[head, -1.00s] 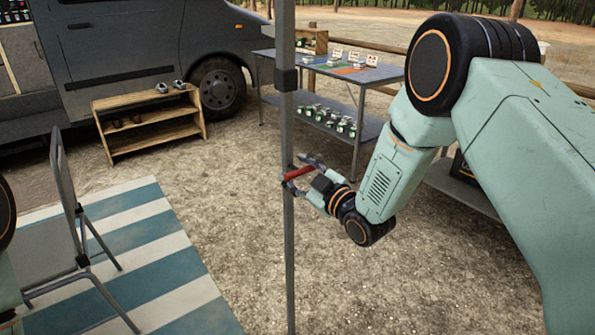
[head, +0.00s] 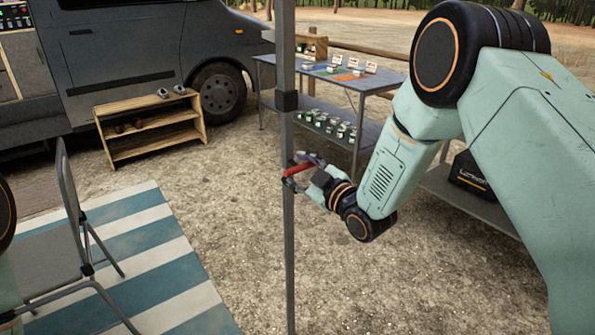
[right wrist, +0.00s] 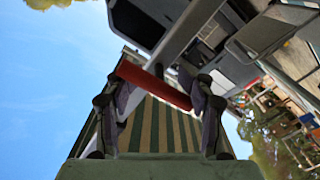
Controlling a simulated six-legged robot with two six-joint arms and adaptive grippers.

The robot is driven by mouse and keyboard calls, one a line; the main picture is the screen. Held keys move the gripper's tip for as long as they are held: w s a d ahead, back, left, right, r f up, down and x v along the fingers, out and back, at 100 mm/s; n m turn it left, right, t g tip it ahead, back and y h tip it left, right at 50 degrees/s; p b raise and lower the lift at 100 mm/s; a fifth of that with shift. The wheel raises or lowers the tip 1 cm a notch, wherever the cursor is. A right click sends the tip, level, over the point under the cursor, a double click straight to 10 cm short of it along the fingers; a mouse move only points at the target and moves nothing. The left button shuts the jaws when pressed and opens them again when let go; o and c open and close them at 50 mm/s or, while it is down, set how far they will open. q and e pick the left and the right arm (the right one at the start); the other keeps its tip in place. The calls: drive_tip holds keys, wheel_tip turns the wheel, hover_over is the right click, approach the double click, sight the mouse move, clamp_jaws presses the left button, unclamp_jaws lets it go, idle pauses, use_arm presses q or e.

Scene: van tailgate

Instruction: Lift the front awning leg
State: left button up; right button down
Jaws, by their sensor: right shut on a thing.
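The awning leg (head: 288,220) is a thin grey upright pole crossing the middle of the head view. It has a dark collar (head: 286,101), and its lower end runs out of the picture. A red handle (head: 298,169) sits at the leg below the collar. My right gripper (head: 301,172) is shut on this red handle. In the right wrist view the red handle (right wrist: 152,85) lies across between the two fingers, with the grey leg (right wrist: 188,32) passing diagonally behind it. The striped awning (right wrist: 165,125) shows overhead. My left gripper is out of view.
A folding chair (head: 72,205) stands on a blue and white striped rug (head: 165,260) at left. A wooden shelf (head: 150,120) stands by the grey van (head: 130,45). A table (head: 345,78) with goods stands behind the leg. Gravel between them is open.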

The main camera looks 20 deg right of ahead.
wheel_tip(320, 180, up, 7)
drive_tip(key=p, duration=0.4)
drive_tip(key=shift+r, duration=0.2)
drive_tip(key=shift+w, duration=0.15)
drive_tip(key=c, duration=0.6)
unclamp_jaws()
drive_tip(key=shift+d, duration=0.1)
